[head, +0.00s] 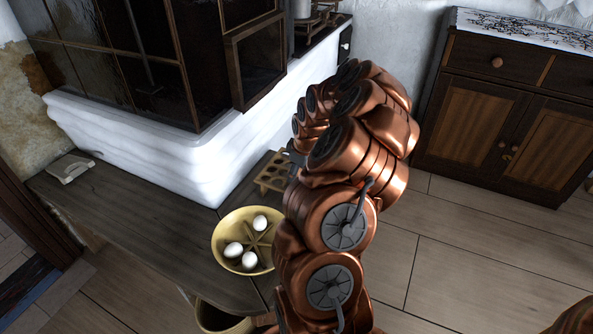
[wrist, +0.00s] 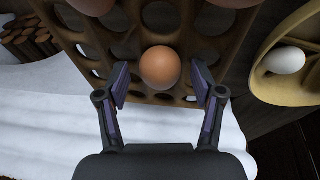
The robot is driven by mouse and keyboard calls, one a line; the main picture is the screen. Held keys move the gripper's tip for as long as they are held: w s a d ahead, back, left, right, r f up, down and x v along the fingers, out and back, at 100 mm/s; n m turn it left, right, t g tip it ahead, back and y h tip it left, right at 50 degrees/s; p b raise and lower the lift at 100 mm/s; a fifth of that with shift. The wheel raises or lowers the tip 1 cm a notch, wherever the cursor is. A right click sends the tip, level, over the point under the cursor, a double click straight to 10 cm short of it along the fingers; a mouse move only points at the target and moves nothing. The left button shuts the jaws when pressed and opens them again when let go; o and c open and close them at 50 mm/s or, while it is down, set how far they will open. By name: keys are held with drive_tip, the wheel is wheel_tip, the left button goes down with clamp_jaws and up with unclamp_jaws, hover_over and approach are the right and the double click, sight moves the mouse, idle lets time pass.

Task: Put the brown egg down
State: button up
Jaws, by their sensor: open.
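The brown egg (wrist: 160,68) sits at a hole of the wooden egg rack (wrist: 186,46) in the wrist view. My gripper (wrist: 162,88) is open, with one finger on each side of the egg and a visible gap on both sides. In the head view the egg rack (head: 270,178) stands on the bench beside the stove. My arm hides part of the rack there, and the brown egg and my fingertips cannot be made out in that view.
A yellow bowl (head: 217,243) with white eggs (head: 234,250) stands on the bench (head: 130,220), near the rack. Parts of other eggs (wrist: 92,5) show at the wrist view's top edge. The white stove base (head: 150,150) rises behind. A bucket (head: 222,320) stands below.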

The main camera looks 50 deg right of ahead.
drive_tip(key=d+v, duration=0.1)
drive_tip(key=v, duration=1.1)
drive_tip(key=w+a+r+y, duration=0.1)
drive_tip(key=a+r, duration=0.1)
drive_tip(key=a, duration=0.6)
drive_tip(key=a+r, duration=0.3)
drive_tip(key=a, duration=0.6)
drive_tip(key=s+a+r+g, duration=0.1)
drive_tip(key=s+a+g, duration=0.1)
drive_tip(key=s+a, duration=0.55)
drive_tip(key=s+a+g, duration=0.2)
drive_tip(key=s+a, duration=0.3)
drive_tip(key=a, duration=0.6)
drive_tip(key=s+a+f+m+g, duration=0.1)
drive_tip(key=s+a+m, duration=0.2)
drive_tip(key=s, duration=0.8)
drive_tip(key=shift+s+a+g+p, duration=0.25)
drive_tip(key=shift+a+g+p, duration=0.15)
drive_tip(key=shift+a, duration=0.15)
drive_tip(key=s+p+v, duration=0.2)
drive_tip(key=p+v, duration=0.8)
drive_tip(key=s+r+p+v, duration=0.1)
drive_tip(key=s+p+v, duration=0.1)
drive_tip(key=p+v, duration=0.8)
drive_tip(key=shift+s+a+r+t, duration=0.15)
drive_tip(key=shift+s+r+t, duration=0.25)
drive_tip(key=shift+s+r, duration=0.25)
